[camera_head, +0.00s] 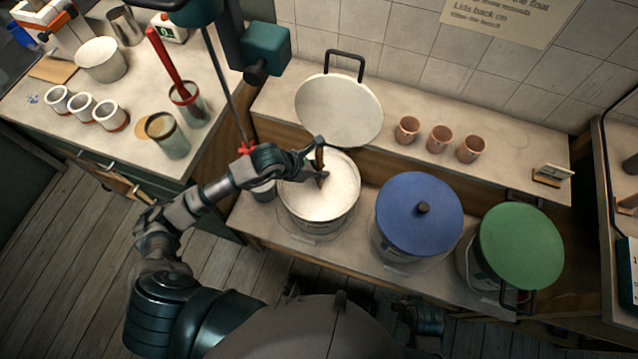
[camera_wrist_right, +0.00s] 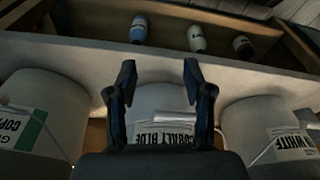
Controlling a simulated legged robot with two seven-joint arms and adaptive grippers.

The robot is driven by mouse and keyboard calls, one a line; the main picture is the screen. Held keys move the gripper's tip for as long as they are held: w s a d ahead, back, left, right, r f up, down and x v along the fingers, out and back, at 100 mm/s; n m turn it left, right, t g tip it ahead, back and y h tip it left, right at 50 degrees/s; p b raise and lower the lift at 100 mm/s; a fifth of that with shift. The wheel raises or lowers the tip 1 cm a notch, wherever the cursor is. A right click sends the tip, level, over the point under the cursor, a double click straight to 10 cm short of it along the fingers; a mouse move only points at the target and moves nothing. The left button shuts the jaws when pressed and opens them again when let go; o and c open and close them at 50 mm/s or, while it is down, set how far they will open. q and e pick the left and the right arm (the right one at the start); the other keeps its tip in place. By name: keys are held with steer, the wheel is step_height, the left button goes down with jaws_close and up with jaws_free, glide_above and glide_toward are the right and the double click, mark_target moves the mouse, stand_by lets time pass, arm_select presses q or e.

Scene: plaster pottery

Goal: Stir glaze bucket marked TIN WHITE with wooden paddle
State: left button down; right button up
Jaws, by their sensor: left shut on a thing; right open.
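The open bucket of white glaze (camera_head: 292,212) stands on the low bench, and its label is not readable in the head view. In the right wrist view a bucket at the right (camera_wrist_right: 240,112) has a label reading "WHITE". My left gripper (camera_head: 312,160) is over the bucket and shut on the wooden paddle (camera_head: 320,158). The paddle is near upright with its lower end in the white glaze. My right gripper (camera_wrist_right: 158,80) is open and empty, in front of the bucket labelled COBALT BLUE (camera_wrist_right: 160,100).
A pale round lid (camera_head: 338,110) leans against the back ledge. Buckets with a blue lid (camera_head: 415,225) and a green lid (camera_head: 522,250) stand to the right. Several terracotta cups (camera_head: 438,138) sit on the ledge. A small grey pot (camera_head: 264,190) is left of the open bucket.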

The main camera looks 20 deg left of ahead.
mark_target(319, 151)
arm_select(q)
steer(key=shift+r, duration=0.2)
step_height(319, 151, up, 4)
steer(key=p, duration=0.3)
steer(key=shift+r, duration=0.25)
step_height(319, 151, up, 5)
steer(key=p, duration=0.3)
steer(key=shift+f, duration=0.15)
steer(key=shift+r+p, duration=0.2)
steer(key=shift+p, duration=0.1)
arm_select(e)
steer(key=s+f, duration=0.2)
steer(key=f, duration=0.6)
steer(key=s+f, duration=0.2)
steer(key=f, duration=0.7)
steer(key=shift+d+g, duration=0.2)
steer(key=shift+g, duration=0.2)
arm_select(q)
steer(key=shift+r, duration=0.1)
